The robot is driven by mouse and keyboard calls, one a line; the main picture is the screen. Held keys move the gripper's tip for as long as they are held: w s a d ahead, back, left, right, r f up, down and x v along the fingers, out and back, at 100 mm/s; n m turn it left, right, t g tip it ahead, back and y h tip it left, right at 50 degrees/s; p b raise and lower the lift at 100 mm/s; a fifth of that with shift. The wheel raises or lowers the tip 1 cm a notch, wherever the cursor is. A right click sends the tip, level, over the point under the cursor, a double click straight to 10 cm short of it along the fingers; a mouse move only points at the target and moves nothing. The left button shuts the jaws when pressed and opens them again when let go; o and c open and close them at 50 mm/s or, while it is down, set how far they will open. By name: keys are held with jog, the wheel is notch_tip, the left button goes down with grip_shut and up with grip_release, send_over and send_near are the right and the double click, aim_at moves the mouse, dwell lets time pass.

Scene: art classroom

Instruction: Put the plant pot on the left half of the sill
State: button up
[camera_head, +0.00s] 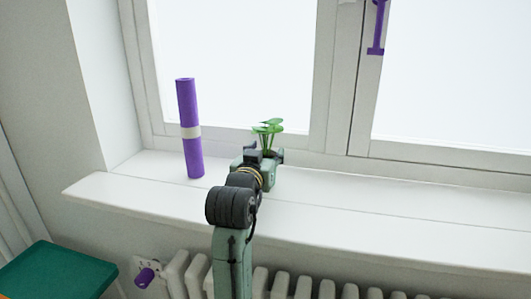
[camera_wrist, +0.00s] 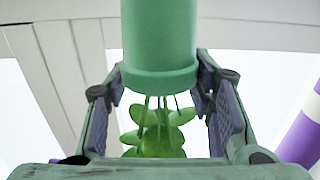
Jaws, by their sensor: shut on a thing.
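The plant pot is a green cylinder (camera_wrist: 159,45) with round green leaves; it appears upside down in the wrist view. In the head view its leaves (camera_head: 267,129) show above my gripper (camera_head: 262,163), which hides most of the pot. My gripper is shut on the pot, with a finger on each side of it in the wrist view. The white sill (camera_head: 380,215) runs under the window. The pot is over the sill's left half, right of the purple roll. I cannot tell whether its base touches the sill.
A purple roll (camera_head: 189,130) with a pale band stands upright on the sill, left of my gripper. The sill right of the gripper is clear. A radiator (camera_head: 185,275) is below, and a green-topped surface (camera_head: 60,272) is at lower left. A purple window handle (camera_head: 377,28) hangs above.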

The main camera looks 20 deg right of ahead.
jog(key=shift+f, duration=0.15)
jog(key=shift+f, duration=0.15)
jog(key=o, duration=1.4)
jog(key=shift+f, duration=0.1)
jog(key=shift+r, duration=0.3)
jog(key=b+v, duration=0.2)
jog(key=v, duration=1)
jog(key=shift+s+f, duration=0.1)
